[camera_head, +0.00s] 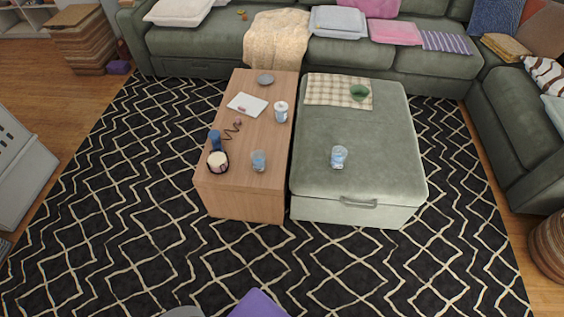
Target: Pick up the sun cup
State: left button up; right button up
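Several cup-like things are in the head view, and none shows a sun print I can make out at this size. A light blue cup (258,161) stands near the front of the wooden coffee table (243,196). A similar blue and white cup (338,157) stands on the green ottoman (384,178). A white cup or canister (281,112) stands at the coffee table's right edge. Neither of my grippers is in view.
The coffee table also holds a dark-rimmed round item (217,162), a blue item (214,140), paper (247,104) and a grey dish (265,79). A green bowl (360,92) sits on a checked cloth (325,90).

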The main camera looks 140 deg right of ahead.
aim_at(258, 157)
jog(key=z, duration=4.8)
jog(key=i, duration=1)
jog(key=z, duration=0.55)
